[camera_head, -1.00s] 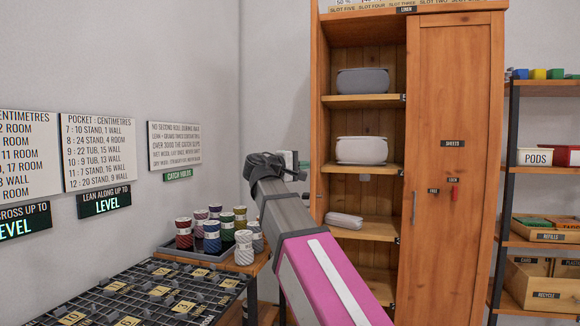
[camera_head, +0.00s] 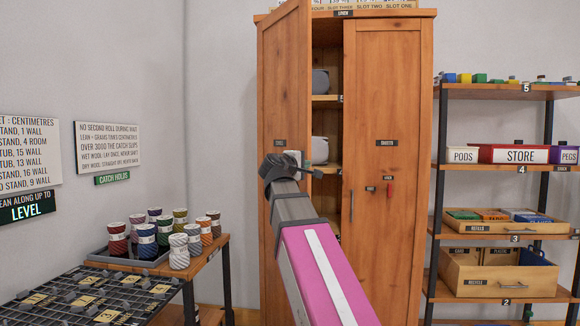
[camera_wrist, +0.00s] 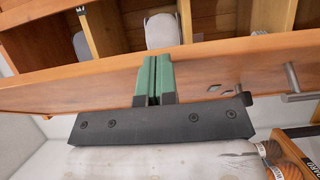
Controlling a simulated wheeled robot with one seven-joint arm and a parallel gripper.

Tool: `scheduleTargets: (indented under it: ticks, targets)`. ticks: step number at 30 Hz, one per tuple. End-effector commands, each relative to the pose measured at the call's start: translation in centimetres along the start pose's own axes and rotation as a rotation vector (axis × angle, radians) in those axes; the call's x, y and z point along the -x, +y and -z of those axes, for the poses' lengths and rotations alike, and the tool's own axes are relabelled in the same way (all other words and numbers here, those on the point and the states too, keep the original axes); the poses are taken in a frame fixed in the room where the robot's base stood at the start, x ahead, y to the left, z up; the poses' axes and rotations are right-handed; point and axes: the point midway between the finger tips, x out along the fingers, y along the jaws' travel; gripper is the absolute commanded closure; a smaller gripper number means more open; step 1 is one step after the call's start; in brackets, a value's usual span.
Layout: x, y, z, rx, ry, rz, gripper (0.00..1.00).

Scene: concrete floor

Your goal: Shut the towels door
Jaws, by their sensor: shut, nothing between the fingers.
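The towels door (camera_head: 287,75) is the left door of the tall wooden cabinet. It stands partly open, its face showing, with a dark gap between it and the right door (camera_head: 384,110), which is shut. Its small label is too small to read surely. My gripper (camera_head: 308,172) is at the door's free edge, about mid-height. In the wrist view the green fingers of my gripper (camera_wrist: 154,82) are together and empty, overlapping the wooden door (camera_wrist: 215,58); I cannot tell whether they touch it. A metal handle (camera_wrist: 291,80) sticks out to the right of the fingers.
Grey bins (camera_head: 320,149) stand on shelves inside the cabinet. An open shelf rack with a red STORE box (camera_head: 515,153) and drawers stands at the right.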

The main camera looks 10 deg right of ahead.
Motion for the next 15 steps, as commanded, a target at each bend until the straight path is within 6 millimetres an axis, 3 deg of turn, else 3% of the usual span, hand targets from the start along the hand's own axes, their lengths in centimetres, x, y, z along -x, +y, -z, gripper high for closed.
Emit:
scheduleTargets:
  ticks: [6, 15]
  targets:
    - [-4.3, 0.0, -1.9, -0.001, 0.107, 0.0, 1.0]
    - [-9.5, 0.1, -3.1, 0.0, 0.217, 0.0, 1.0]
